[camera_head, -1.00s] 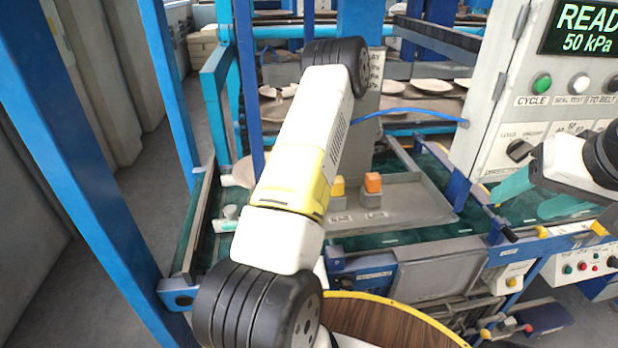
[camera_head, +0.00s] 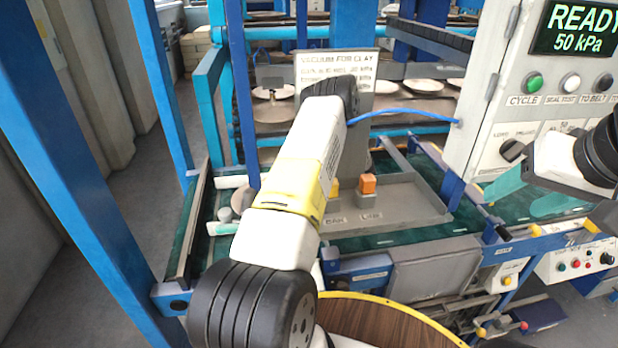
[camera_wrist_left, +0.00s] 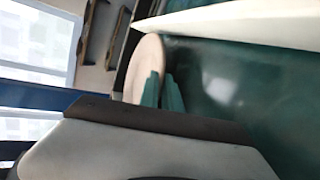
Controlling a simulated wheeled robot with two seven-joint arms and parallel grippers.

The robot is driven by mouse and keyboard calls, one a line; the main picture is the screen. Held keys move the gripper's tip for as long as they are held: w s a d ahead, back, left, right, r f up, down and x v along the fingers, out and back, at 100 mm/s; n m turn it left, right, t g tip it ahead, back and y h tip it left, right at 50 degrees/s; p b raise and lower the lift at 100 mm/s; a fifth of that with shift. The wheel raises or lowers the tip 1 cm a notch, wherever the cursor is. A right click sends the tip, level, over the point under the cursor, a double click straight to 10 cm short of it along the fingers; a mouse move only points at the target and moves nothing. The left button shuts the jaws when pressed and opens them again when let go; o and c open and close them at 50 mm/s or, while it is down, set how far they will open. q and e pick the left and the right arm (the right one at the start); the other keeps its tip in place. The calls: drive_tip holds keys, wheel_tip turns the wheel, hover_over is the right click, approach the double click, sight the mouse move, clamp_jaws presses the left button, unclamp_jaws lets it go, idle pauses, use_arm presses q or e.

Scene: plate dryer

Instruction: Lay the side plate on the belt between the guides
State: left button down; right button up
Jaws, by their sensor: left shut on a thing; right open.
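The side plate (camera_wrist_left: 148,62), a pale beige disc, shows in the left wrist view. My left gripper (camera_wrist_left: 162,90) has its teal fingers shut on its rim. The plate appears tilted over the dark green belt (camera_wrist_left: 225,85); I cannot tell whether it touches. A white guide (camera_wrist_left: 240,25) runs along the top of that view. In the head view, white guides show on the belt (camera_head: 400,240) at the left, one far (camera_head: 230,182) and one near (camera_head: 221,228). My left arm hides the left gripper and most of the plate there. My right gripper (camera_head: 528,196) is open and empty.
A grey tray (camera_head: 415,205) with an orange-topped block (camera_head: 367,184) stands right of my left arm. Blue frame posts (camera_head: 160,90) rise at the left. The control panel (camera_head: 510,95) stands at the right. A round wooden top (camera_head: 380,322) lies in front.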

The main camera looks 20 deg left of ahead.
use_arm(q)
drive_tip(key=c, duration=1.8)
unclamp_jaws()
